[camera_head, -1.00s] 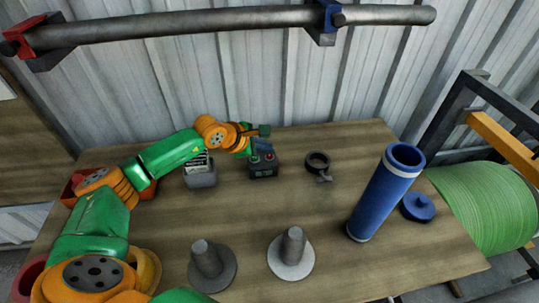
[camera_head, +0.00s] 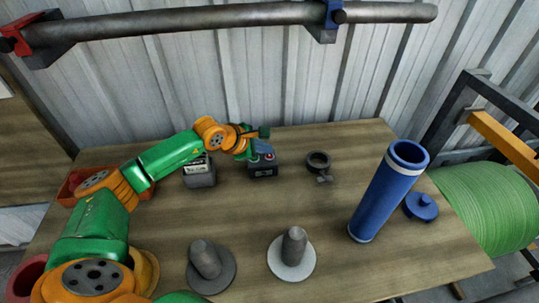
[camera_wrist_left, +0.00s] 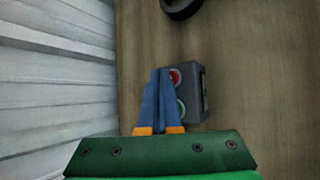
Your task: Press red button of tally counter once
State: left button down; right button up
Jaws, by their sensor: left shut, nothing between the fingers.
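The tally counter (camera_head: 263,171) is a dark grey box on the table in front of the wall. Its top bears a red button (camera_wrist_left: 175,77) and a green button (camera_wrist_left: 181,106), which the wrist view shows beside my fingers. My left gripper (camera_head: 264,150) is shut and empty, its blue fingers pressed together over the counter's top. In the wrist view the fingertips (camera_wrist_left: 160,72) appear just left of the red button and partly overlap the box. I cannot tell whether they touch the counter. My right gripper is not in view.
A grey box with a label (camera_head: 200,178) stands left of the counter, and a dark ring-shaped item (camera_head: 318,161) lies to its right. A pipe runs overhead.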

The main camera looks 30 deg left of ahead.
pick_arm(q)
jog(key=shift+f+b, duration=0.4)
jog(key=shift+r, duration=0.15)
dwell(0.4)
jog(key=shift+r+p, duration=0.55)
jog(key=shift+r, duration=0.2)
notch_tip(320, 180, up, 5)
jog(key=p, duration=0.3)
dwell(0.6)
